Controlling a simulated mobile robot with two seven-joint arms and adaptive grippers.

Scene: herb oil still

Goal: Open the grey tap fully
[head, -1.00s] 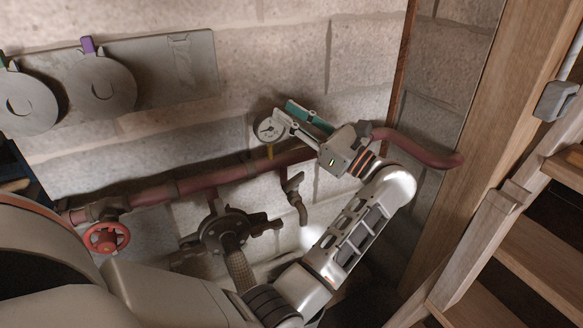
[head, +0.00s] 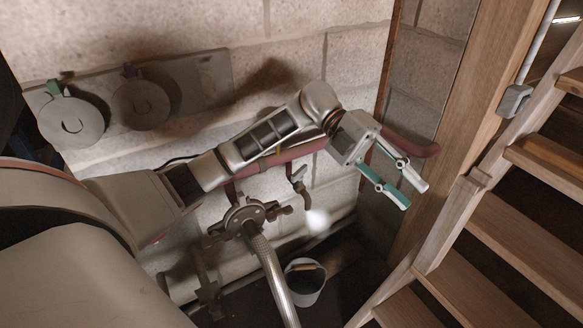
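A small grey tap (head: 299,183) with a downturned spout hangs below the red pipe (head: 309,148), near the wall's middle. Its handle is small here, and I cannot tell how far it is turned. My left gripper (head: 414,195) is to the right of the tap and apart from it, in front of the corner by the wooden post. My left forearm crosses in front of part of the pipe and hides the gauge. My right gripper is not in view.
A dark flanged fitting (head: 245,217) with a braided hose (head: 270,270) is left of the tap. A grey bucket (head: 304,286) stands below. Wooden stairs (head: 500,240) and a post fill the right. Two round discs hang on a wall plate (head: 203,80) at upper left.

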